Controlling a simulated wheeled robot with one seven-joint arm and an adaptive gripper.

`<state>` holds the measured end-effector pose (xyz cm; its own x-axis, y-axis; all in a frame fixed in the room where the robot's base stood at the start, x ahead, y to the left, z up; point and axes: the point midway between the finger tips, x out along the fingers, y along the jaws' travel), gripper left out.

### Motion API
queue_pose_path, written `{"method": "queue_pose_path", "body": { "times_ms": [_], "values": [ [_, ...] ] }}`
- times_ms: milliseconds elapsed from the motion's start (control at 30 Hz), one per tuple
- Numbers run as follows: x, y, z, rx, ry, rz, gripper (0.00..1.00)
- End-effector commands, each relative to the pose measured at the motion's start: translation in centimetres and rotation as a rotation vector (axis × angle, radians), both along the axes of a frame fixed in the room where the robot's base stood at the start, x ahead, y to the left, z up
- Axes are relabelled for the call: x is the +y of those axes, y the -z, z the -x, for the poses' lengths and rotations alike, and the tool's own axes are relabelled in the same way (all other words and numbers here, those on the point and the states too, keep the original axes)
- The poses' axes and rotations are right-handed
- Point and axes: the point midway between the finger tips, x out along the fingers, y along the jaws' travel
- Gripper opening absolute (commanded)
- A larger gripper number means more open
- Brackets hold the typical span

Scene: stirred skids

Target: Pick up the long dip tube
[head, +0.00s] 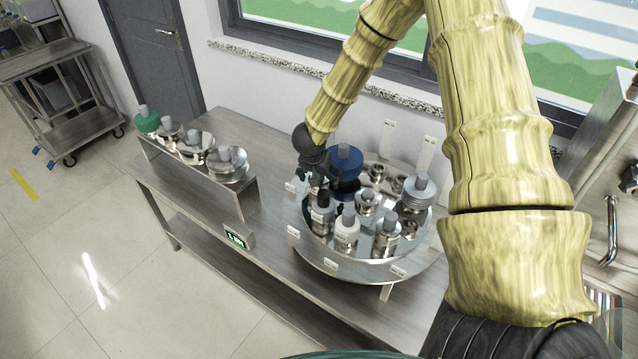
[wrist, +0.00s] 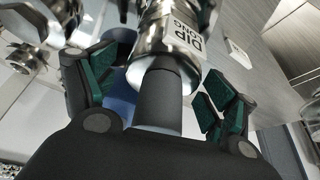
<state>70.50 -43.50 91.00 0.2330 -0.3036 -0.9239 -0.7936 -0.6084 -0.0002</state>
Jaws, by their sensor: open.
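The long dip tube (wrist: 160,100) shows in the wrist view as a dark grey cylindrical grip below a shiny metal body, with a label (wrist: 188,38) reading "DIP LONG". My gripper (wrist: 158,92) is open, with its green-padded fingers on either side of the grey grip. Gaps show between the pads and the grip. In the head view my gripper (head: 318,178) is over the left part of the round metal tray (head: 330,268), just above a dark-topped fitting (head: 321,216). My fingers partly hide that spot.
Close by on the tray are a blue-topped piece (head: 345,165), a white-topped one (head: 347,228) and several metal fittings with grey tops. Small upright tags stand around the rim. A raised shelf (head: 205,180) with several grey-knobbed pieces stands left.

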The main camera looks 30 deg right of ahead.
Motion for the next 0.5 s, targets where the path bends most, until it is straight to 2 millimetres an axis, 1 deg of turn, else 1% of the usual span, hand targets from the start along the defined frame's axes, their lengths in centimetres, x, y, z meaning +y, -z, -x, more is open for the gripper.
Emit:
{"method": "queue_pose_path", "body": {
  "times_ms": [133,400,467,500],
  "values": [
    [-0.23,0.70,-0.12,0.001,0.000,0.000,0.85],
    [-0.28,0.85,-0.16,0.001,0.000,-0.001,0.85],
    [-0.28,0.85,-0.16,0.001,0.000,-0.001,0.76],
    [-0.28,0.85,-0.16,0.001,0.000,-0.001,0.69]
  ]
}}
